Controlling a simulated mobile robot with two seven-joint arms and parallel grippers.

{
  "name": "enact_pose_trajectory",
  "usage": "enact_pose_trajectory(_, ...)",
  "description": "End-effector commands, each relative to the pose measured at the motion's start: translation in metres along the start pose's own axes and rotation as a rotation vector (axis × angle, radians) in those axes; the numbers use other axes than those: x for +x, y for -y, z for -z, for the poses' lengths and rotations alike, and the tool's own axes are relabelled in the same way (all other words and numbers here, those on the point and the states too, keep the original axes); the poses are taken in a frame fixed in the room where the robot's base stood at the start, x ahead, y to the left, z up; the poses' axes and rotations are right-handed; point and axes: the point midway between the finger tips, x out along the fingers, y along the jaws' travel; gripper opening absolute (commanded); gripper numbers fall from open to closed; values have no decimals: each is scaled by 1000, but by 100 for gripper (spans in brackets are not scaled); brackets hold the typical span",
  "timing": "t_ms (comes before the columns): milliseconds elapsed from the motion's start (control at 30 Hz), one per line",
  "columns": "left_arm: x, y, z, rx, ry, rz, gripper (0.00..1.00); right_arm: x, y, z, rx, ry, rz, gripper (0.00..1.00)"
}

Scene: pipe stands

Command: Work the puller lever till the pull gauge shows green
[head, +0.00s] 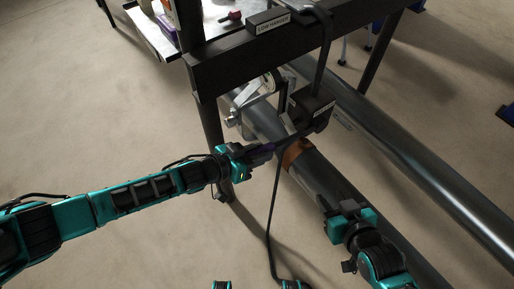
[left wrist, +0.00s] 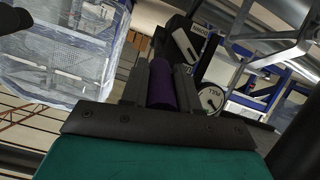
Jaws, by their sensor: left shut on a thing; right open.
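The puller (head: 312,104), a dark box with a label, hangs under the black beam by a dark strap. Its lever (left wrist: 162,85) has a purple grip. My left gripper (head: 268,148) is shut on this grip, with a finger on each side in the left wrist view. A round white gauge (left wrist: 211,98) with small lettering shows right of the lever in that view; no green can be made out on it. My right gripper (head: 330,208) is open, low over the near pipe (head: 325,180), apart from the puller.
The black beam (head: 232,65) carries a LOW HANGER label (head: 273,24). An orange-brown band (head: 297,153) circles the near pipe. A second pipe (head: 420,160) runs at the right. A tray (head: 150,32) with tools stands behind. A dark cable hangs to the floor.

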Motion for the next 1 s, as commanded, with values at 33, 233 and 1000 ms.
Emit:
enact_pose_trajectory(33, -2, -4, 14, 1, 12, -1, 0, -8, -1, 11, 4, 1, -4, 43)
enact_pose_trajectory(233, -2, -6, 22, 0, 62, 10, 0, -18, -1, 26, 7, -6, -5, 43)
enact_pose_trajectory(1000, -2, -4, 20, -1, 76, 16, 55, -19, 0, 26, 0, -1, 1, 43)
